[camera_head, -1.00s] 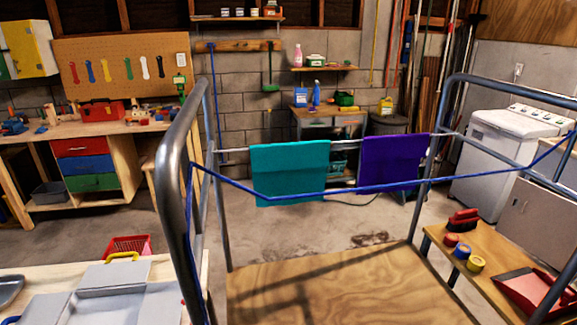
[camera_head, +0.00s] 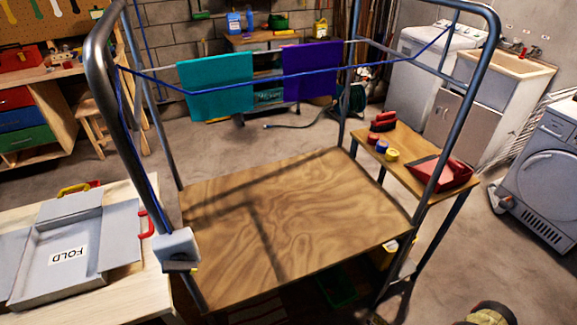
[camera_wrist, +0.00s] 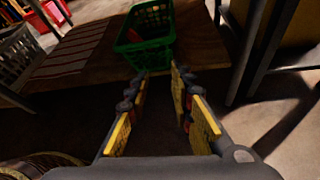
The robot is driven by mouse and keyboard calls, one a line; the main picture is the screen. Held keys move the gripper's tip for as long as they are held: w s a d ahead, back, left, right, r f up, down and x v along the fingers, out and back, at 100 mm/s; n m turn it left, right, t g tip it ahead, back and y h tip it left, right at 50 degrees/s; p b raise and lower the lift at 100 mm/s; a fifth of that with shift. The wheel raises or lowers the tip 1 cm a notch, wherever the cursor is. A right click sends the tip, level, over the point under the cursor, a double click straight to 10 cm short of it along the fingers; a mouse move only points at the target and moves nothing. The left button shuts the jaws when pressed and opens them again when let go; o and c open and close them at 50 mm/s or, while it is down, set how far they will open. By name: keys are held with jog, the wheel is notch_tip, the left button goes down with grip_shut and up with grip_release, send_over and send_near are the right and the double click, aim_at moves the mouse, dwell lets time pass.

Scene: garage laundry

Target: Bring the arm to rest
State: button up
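My gripper (camera_wrist: 160,82) shows in the wrist view with its two yellow-padded fingers apart and nothing between them, so it is open and empty. It points toward a green basket (camera_wrist: 150,36) on a low wooden surface, with a gap of dark floor in front of it. The fingers do not appear to touch anything. In the head view a dark and yellow rounded part (camera_head: 490,313) at the bottom right edge may be my arm; the gripper itself is not clear there.
A metal-framed stand with a plywood top (camera_head: 290,225) fills the middle. A side shelf (camera_head: 410,172) holds a red dustpan (camera_head: 440,172) and rolls. A dryer (camera_head: 545,175) stands right. Floor (camera_head: 480,245) is open between.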

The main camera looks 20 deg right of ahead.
jog(key=s+a+r+n+g+y, duration=0.25)
jog(key=a+r+n+y, duration=0.2)
jog(key=a, duration=0.45)
jog(key=a+r+n+g+h+p, duration=0.15)
jog(key=r+n+g, duration=0.65)
jog(key=r, duration=1.5)
jog(key=a+r+n+g+h, duration=0.1)
jog(key=a+r+n+g, duration=0.25)
jog(key=r+n, duration=1.4)
jog(key=a+r+n+t+h, duration=0.1)
jog(key=a+r+n+t, duration=0.1)
jog(key=a+r, duration=0.4)
jog(key=s+a+r+n+t+h+p, duration=0.1)
jog(key=a+r, duration=0.5)
jog(key=r, duration=1)
jog(key=a+r+n+t+h+p, duration=0.1)
jog(key=a+r+n+t+h, duration=0.1)
jog(key=a+r, duration=0.4)
notch_tip(320, 180, up, 6)
jog(key=shift+s+a+f+n+t+h, duration=0.15)
jog(key=shift+a+n+t+h, duration=0.2)
jog(key=shift+t, duration=0.35)
